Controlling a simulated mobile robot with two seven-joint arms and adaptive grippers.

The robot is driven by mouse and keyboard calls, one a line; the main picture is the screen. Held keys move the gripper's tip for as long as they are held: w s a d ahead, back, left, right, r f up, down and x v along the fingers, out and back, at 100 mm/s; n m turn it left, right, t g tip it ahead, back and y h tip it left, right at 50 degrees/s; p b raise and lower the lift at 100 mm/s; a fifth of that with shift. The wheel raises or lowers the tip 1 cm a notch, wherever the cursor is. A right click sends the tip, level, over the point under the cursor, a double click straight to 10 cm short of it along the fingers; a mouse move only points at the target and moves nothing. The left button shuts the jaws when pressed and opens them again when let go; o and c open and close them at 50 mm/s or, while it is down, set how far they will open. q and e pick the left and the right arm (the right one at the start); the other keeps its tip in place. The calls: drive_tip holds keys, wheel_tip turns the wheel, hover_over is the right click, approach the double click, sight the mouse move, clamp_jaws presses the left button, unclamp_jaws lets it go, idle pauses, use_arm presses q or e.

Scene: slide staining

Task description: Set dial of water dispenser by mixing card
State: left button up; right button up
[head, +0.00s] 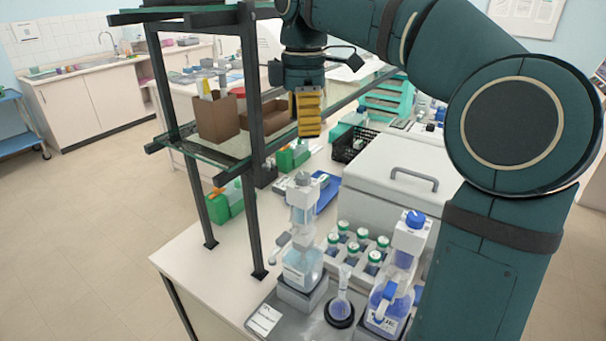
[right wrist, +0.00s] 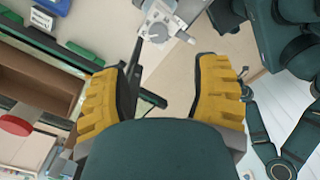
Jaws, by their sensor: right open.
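A bottle-top dispenser with pale, clear liquid (head: 303,262), apparently the water dispenser, stands upright on a grey block. Its white head and dial details are too small to read. A second dispenser with blue liquid (head: 390,300) stands to its right. A small white card (head: 264,319), likely the mixing card, lies at the tray's front left; its print is unreadable. My right gripper (head: 308,114) hangs well above and behind the dispensers, pointing down, touching neither. In the right wrist view its yellow fingers (right wrist: 164,72) are spread and empty. My left gripper is out of sight.
A round flask (head: 341,307) sits in a black ring between the dispensers. Several green-capped bottles (head: 353,243) stand behind. A white lidded box (head: 400,180) is at the back right. A dark-framed glass shelf (head: 205,150) with a brown box (head: 216,119) stands left of my right gripper.

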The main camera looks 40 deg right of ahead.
sight(303, 175)
wheel_tip(303, 175, down, 12)
drive_tip(key=shift+w+r+b, duration=0.15)
drive_tip(key=shift+r+b, duration=0.05)
drive_tip(key=shift+b, duration=1)
clamp_jaws()
